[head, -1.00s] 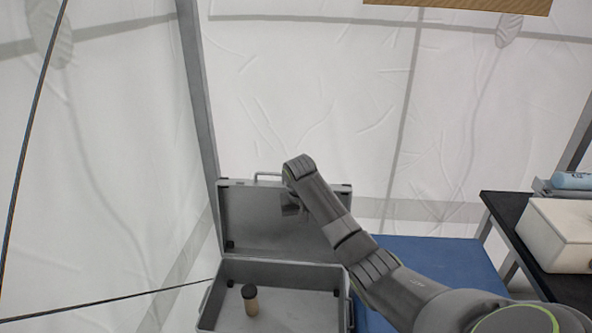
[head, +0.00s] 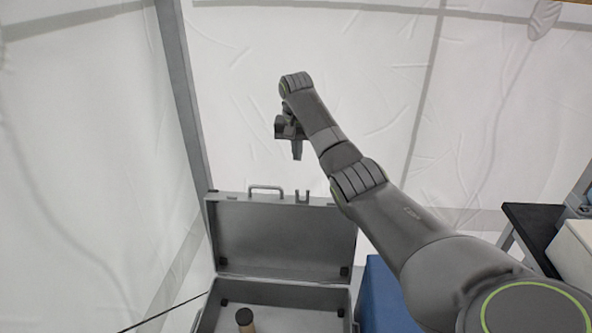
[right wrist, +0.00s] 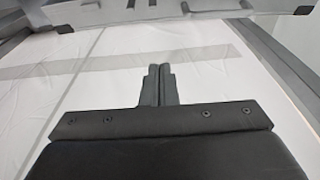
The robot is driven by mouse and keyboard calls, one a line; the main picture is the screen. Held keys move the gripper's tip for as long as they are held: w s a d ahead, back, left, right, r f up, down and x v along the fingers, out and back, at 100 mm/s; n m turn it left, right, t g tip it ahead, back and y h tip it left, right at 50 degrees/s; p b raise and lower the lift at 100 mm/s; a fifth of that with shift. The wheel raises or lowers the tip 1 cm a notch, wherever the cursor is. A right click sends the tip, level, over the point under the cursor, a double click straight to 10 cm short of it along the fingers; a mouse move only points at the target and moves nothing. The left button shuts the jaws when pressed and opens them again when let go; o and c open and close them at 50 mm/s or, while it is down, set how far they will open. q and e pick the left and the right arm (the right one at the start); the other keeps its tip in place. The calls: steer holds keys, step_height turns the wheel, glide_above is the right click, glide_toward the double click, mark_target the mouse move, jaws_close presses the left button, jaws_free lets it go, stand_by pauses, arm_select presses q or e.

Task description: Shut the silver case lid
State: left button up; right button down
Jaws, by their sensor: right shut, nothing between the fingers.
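The silver case stands open, its lid (head: 280,237) raised upright behind the base (head: 290,292). The lid has a handle (head: 267,189) on its top edge. My right gripper (head: 297,152) is above the lid's top edge, apart from it, with its fingers pointing down. It is shut and empty. In the right wrist view the shut fingers (right wrist: 157,82) show against white fabric, and a grey edge with latch-like parts, probably the lid's rim (right wrist: 180,10), crosses the top. My left gripper is not in view.
A small bottle with a dark cap (head: 245,318) stands inside the case base. A blue surface (head: 385,295) lies right of the case. A dark table (head: 532,225) with a white box (head: 580,250) is at the right. White tent walls and a grey pole (head: 185,110) are behind.

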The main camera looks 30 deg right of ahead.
steer(key=f+p, duration=0.1)
steer(key=f, duration=0.2)
steer(key=f+p, duration=0.1)
steer(key=f, duration=0.2)
steer(key=f+p, duration=0.1)
steer(key=f, duration=0.1)
steer(key=shift+s+a+f, duration=0.2)
steer(key=shift+s+f, duration=0.1)
steer(key=shift+f, duration=0.1)
steer(key=shift+s+a+r+p, duration=0.1)
steer(key=shift+s+a+p, duration=0.35)
steer(key=shift+s+p, duration=0.25)
steer(key=shift+s+a, duration=0.25)
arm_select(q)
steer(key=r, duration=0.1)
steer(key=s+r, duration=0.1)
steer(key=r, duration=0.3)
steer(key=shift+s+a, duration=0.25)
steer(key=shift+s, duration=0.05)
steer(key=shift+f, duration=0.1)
